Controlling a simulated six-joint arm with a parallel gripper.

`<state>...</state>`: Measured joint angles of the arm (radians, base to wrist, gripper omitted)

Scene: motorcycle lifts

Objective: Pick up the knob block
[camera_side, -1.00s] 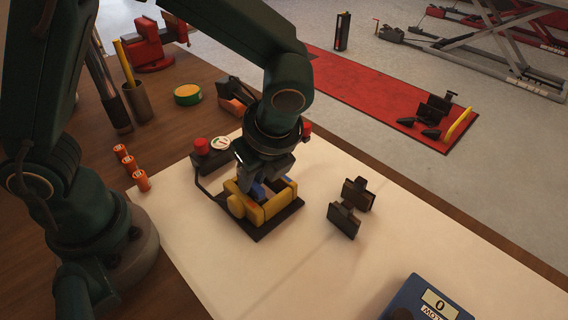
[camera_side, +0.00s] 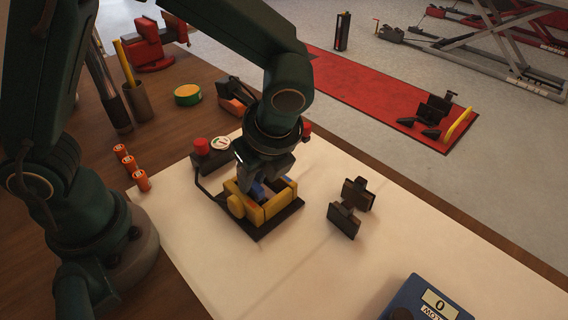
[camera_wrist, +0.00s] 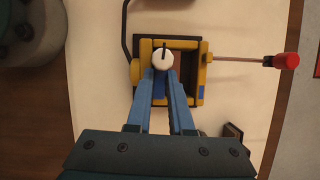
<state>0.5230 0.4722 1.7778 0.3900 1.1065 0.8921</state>
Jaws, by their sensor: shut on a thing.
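The knob block shows in the wrist view as a round white knob (camera_wrist: 162,57) with a black line on it. It sits between the tips of my blue fingers, inside a yellow frame (camera_wrist: 205,77). My gripper (camera_wrist: 162,72) is shut on it. In the side view my gripper (camera_side: 259,189) reaches down into the yellow frame (camera_side: 279,206), which stands on a black base plate (camera_side: 268,231). The knob block is hidden there by my gripper and the frame. I cannot tell whether the block is lifted off the base.
A red-tipped rod (camera_wrist: 285,61) sticks out beside the frame. A black double-plate part (camera_side: 344,220) stands to the right on the pale mat. A blue display box (camera_side: 425,302) is at the front. Several small orange cylinders (camera_side: 141,180) stand at left. The mat's middle front is clear.

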